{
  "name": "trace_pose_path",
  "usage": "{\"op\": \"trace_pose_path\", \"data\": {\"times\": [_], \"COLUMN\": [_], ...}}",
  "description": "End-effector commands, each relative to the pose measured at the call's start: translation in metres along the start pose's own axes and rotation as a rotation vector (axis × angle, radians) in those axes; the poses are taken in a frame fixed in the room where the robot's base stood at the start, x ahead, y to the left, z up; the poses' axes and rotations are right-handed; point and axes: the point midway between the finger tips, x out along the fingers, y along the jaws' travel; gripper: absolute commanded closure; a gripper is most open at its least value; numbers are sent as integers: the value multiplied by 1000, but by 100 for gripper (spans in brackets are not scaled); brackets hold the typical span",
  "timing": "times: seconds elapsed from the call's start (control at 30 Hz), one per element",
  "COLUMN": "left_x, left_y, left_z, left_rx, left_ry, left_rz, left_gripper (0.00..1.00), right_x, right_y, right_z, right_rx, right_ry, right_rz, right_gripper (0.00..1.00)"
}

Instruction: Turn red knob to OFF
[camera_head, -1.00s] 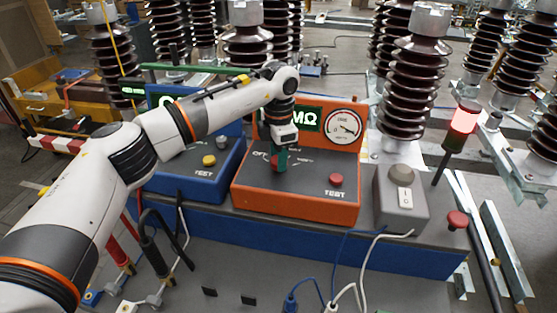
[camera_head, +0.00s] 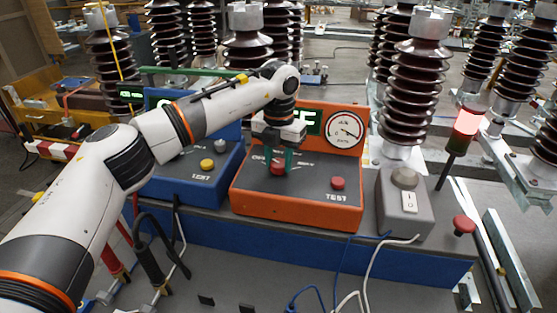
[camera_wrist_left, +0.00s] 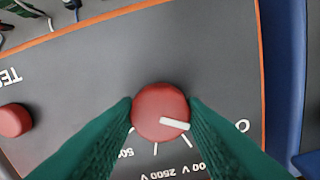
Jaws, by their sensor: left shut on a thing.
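The red knob (camera_head: 278,169) is on the sloped grey top of the orange tester (camera_head: 295,209). My left gripper (camera_head: 277,160) comes down on it from above, its green fingers on either side. In the left wrist view the fingers (camera_wrist_left: 160,106) are shut on the round red knob (camera_wrist_left: 158,104). Its white pointer (camera_wrist_left: 175,124) points right and slightly down, towards a printed "O" whose remaining letters are hidden by a finger. The tester's green display (camera_head: 308,121), partly hidden by my arm, ends in what looks like "FF". My right gripper is not in view.
A red TEST button (camera_head: 338,183) is right of the knob. A blue tester (camera_head: 190,178) stands at left and a grey switch box (camera_head: 404,203) at right. A red mushroom button (camera_head: 464,224) is further right. Brown insulators (camera_head: 413,85) stand behind; cables lie in front.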

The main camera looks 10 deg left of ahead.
Motion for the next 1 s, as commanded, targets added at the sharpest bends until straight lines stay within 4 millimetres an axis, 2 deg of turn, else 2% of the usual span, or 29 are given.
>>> {"op": "trace_pose_path", "data": {"times": [0.6,0.63,0.77,1.0], "left_x": [-3,-3,-2,-1], "left_y": [-1,-1,-1,0], "left_z": [-1,-1,-1,0], "left_rx": [-47,-47,-46,-44], "left_ry": [8,8,6,3], "left_rz": [0,0,0,0], "left_gripper": [86,61,41,41], "right_x": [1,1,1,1], "right_y": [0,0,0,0], "right_z": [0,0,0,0], "right_rx": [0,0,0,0], "right_ry": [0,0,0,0], "right_rz": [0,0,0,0], "right_gripper": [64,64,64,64]}}
